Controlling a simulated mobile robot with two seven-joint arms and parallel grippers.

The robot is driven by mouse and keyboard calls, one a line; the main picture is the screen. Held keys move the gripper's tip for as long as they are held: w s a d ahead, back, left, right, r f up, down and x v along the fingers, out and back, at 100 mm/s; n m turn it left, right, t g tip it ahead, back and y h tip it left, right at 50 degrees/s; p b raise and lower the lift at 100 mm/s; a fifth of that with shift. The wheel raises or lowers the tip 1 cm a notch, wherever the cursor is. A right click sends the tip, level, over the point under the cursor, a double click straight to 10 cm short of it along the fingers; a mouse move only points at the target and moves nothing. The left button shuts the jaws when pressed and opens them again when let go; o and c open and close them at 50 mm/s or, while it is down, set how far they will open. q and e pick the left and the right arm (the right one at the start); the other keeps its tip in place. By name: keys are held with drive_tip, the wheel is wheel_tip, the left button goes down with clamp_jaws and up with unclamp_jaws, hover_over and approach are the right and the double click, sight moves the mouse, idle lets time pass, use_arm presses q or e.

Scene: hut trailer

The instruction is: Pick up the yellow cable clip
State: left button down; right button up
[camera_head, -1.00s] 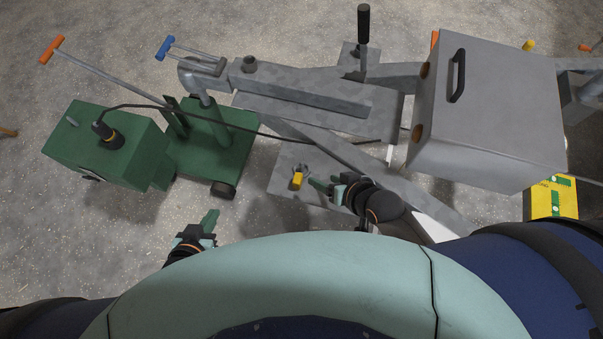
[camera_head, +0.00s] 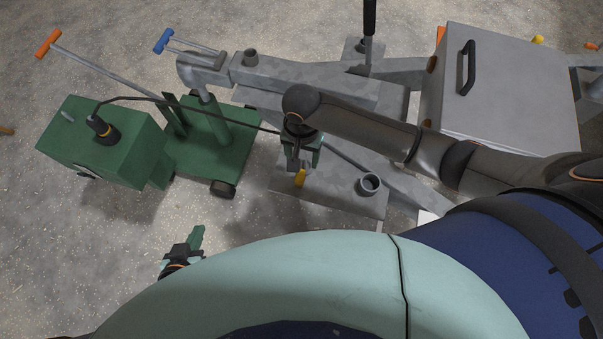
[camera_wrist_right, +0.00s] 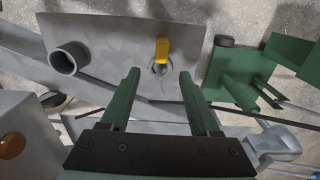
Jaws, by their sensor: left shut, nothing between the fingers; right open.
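The yellow cable clip (camera_head: 300,178) is on the grey metal plate (camera_head: 330,197) in the head view, partly hidden by my right gripper. In the right wrist view the clip (camera_wrist_right: 162,48) sits on the plate (camera_wrist_right: 115,35) by a round hole or socket, beyond the fingertips. My right gripper (camera_head: 300,163) is above the clip, pointing down. Its two green fingers (camera_wrist_right: 160,75) are apart with nothing between them. My left gripper (camera_head: 196,238) is shut and empty, low at the left, away from the plate.
A short grey tube (camera_head: 369,184) stands on the plate right of the clip. A green cart (camera_head: 215,145) and green box (camera_head: 105,145) with a black cable are at the left. A large grey box (camera_head: 500,90) is at the right. Bare floor lies at lower left.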

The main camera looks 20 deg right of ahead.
sight(300, 178)
wheel_tip(300, 178, down, 3)
drive_tip(key=shift+f, duration=0.1)
wheel_tip(300, 178, down, 4)
drive_tip(key=shift+a+f+b, duration=0.1)
drive_tip(key=shift+f+b, duration=0.1)
drive_tip(key=shift+b, duration=0.7)
drive_tip(key=shift+f, duration=0.4)
drive_tip(key=c, duration=0.7)
clamp_jaws()
